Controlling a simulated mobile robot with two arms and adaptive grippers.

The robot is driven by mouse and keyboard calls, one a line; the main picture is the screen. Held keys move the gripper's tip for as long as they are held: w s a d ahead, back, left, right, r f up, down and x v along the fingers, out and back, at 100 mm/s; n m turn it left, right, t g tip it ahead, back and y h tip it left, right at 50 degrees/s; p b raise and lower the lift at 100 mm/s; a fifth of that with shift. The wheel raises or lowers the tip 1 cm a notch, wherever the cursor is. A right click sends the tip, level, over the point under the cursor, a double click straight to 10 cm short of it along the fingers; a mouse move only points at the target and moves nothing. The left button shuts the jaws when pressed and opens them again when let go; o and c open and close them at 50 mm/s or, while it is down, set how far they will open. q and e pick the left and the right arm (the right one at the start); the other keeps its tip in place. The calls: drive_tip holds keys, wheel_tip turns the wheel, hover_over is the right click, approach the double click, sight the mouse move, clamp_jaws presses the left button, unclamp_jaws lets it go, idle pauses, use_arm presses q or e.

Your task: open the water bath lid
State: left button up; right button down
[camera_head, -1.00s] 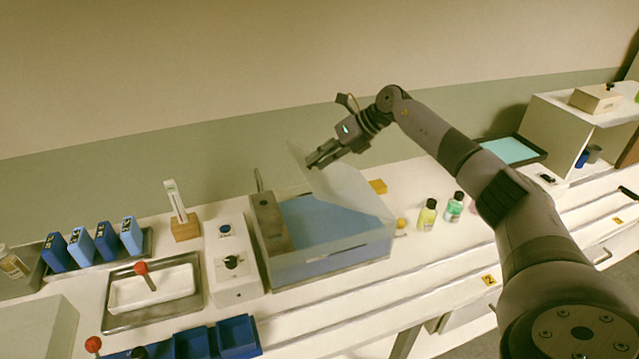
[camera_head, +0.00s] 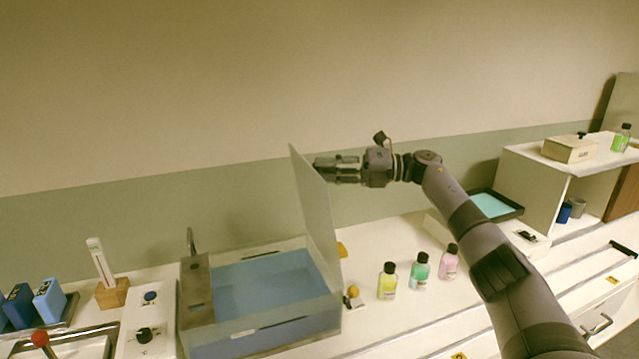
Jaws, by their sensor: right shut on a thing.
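The water bath (camera_head: 262,338) is a clear-walled tank with blue water inside and a grey-brown block along its left side. Its translucent lid (camera_head: 318,215) stands nearly upright along the tank's right side, so the top of the tank is open. My right gripper (camera_head: 318,168) comes in from the right at the lid's upper part and is shut on the lid. Its exact hold at the fingertips is hard to see. My left gripper is not in view.
Yellow (camera_head: 387,282), green (camera_head: 419,272) and pink (camera_head: 449,262) bottles stand right of the bath, under my right arm. A control box (camera_head: 150,318) and a thermometer in a wooden block (camera_head: 112,293) stand to its left. A teal tray (camera_head: 493,205) lies at back right.

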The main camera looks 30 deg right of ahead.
drive_tip(key=shift+s+d+t+y+b, duration=0.15)
drive_tip(key=shift+d+t+y+b, duration=0.2)
drive_tip(key=shift+d, duration=0.55)
drive_tip(key=c, duration=1.3)
unclamp_jaws()
drive_tip(key=shift+c, duration=0.2)
drive_tip(key=r+v, duration=0.1)
drive_tip(key=v, duration=1.1)
drive_tip(key=shift+f, duration=0.45)
